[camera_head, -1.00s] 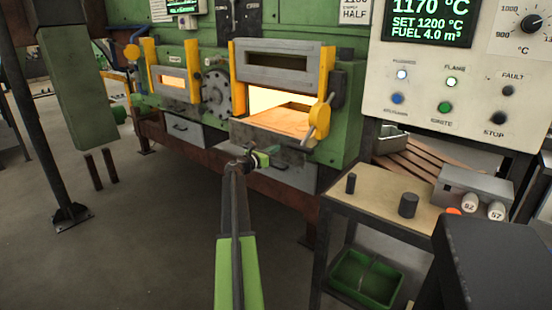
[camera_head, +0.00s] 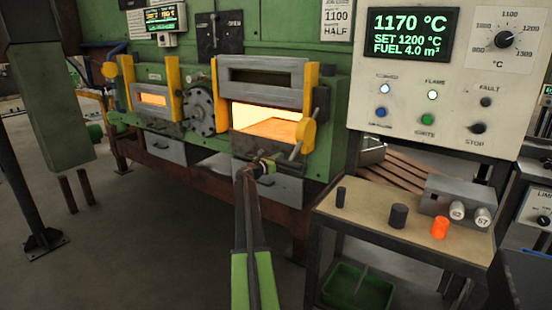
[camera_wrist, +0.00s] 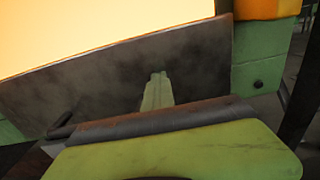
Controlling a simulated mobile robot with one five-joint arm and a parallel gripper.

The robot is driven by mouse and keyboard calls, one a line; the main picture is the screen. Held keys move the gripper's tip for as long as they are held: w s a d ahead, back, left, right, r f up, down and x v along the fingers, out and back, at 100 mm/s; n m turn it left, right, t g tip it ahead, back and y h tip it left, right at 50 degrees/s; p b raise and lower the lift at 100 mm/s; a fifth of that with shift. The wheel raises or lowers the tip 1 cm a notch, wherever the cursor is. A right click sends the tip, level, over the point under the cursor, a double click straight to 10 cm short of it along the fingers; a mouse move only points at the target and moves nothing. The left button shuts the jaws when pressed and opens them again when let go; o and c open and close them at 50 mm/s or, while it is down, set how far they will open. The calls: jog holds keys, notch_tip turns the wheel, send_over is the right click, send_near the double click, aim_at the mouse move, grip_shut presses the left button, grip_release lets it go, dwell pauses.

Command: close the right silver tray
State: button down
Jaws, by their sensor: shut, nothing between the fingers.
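The right silver tray (camera_head: 282,188) is a grey metal drawer under the right furnace opening. Its front appears to stand out from the frame, but my arm hides part of it, so how far is hard to tell. My gripper (camera_head: 264,167) is shut and empty, at the tray's upper edge in the picture, just below the furnace sill. Contact with the tray cannot be told. In the wrist view the shut green fingers (camera_wrist: 157,92) point at a dark, stained metal plate (camera_wrist: 90,80) below the bright opening.
The glowing furnace mouth (camera_head: 268,124) is open just above my gripper. A left silver tray (camera_head: 166,148) sits under the left opening. At right stand a workbench (camera_head: 365,212) with a glowing orange billet (camera_head: 440,228) and dark cylinders, and a control panel (camera_head: 440,110).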

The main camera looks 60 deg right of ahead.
jog(key=shift+w+d+r+t, duration=0.2)
jog(key=shift+d+r+t, duration=0.15)
jog(key=shift+d, duration=0.2)
jog(key=w+a, duration=0.1)
jog(key=a, duration=1.4)
jog(key=shift+f, duration=0.35)
jog(key=shift+w, duration=0.15)
